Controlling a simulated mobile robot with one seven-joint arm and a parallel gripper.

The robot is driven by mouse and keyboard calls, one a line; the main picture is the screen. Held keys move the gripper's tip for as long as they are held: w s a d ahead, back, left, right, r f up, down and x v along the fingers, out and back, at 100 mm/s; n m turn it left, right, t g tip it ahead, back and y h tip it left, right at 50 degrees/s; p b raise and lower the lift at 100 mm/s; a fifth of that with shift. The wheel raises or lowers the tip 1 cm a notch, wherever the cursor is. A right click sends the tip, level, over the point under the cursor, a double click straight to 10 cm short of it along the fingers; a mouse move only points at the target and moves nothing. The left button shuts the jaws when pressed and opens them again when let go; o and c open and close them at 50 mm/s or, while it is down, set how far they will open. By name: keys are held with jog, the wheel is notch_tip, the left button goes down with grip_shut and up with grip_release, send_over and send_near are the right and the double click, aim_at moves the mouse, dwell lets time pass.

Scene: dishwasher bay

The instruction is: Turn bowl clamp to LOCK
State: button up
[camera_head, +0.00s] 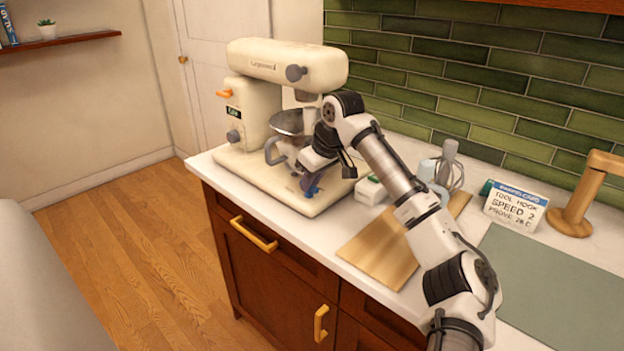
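A cream stand mixer (262,125) stands at the left end of the white counter. Its metal bowl (288,122) with a grey handle (272,152) sits under the mixer head, partly hidden by my arm. My gripper (312,186) points down at the front right of the mixer base, just below and right of the bowl. A small blue part (314,181) shows at the fingertips; I cannot tell whether it is the bowl clamp or part of the gripper. The clamp's position and any LOCK mark are not readable. Whether the fingers are open or shut cannot be seen.
An orange lever (223,93) and a dark label (233,113) are on the mixer's column. Right of my gripper are a small white box (371,190), a wooden board (378,250), a whisk (456,175), a sign card (515,206) and a wooden stand (585,195).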

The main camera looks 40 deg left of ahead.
grip_shut()
jog(key=shift+m, duration=0.4)
jog(key=m+p, duration=0.1)
jog(key=m+t, duration=0.1)
jog(key=m+p, duration=0.1)
jog(key=shift+s+a+r+m+t+h+p, duration=0.1)
jog(key=shift+s+a+m+t+h+p, duration=0.05)
jog(key=shift+s+m+t+h+p, duration=0.2)
jog(key=m+t+h+p, duration=0.1)
jog(key=m+p, duration=0.2)
jog(key=m, duration=0.1)
jog(key=shift+s+a+m, duration=0.1)
jog(key=shift+m, duration=0.25)
jog(key=m+h+p, duration=0.1)
jog(key=m, duration=0.1)
jog(key=m+t+p, duration=0.1)
jog(key=m+p, duration=0.1)
jog(key=shift+a+r+m+h+p, duration=0.1)
jog(key=shift+a+m+h+p, duration=0.05)
jog(key=shift+m+h+p, duration=0.2)
jog(key=m+h+p, duration=0.1)
jog(key=m, duration=0.3)
jog(key=shift+a+t, duration=0.15)
jog(key=shift+t, duration=0.1)
jog(key=shift+f+m+h, duration=0.2)
jog(key=shift+m+h, duration=0.05)
jog(key=shift+h, duration=0.05)
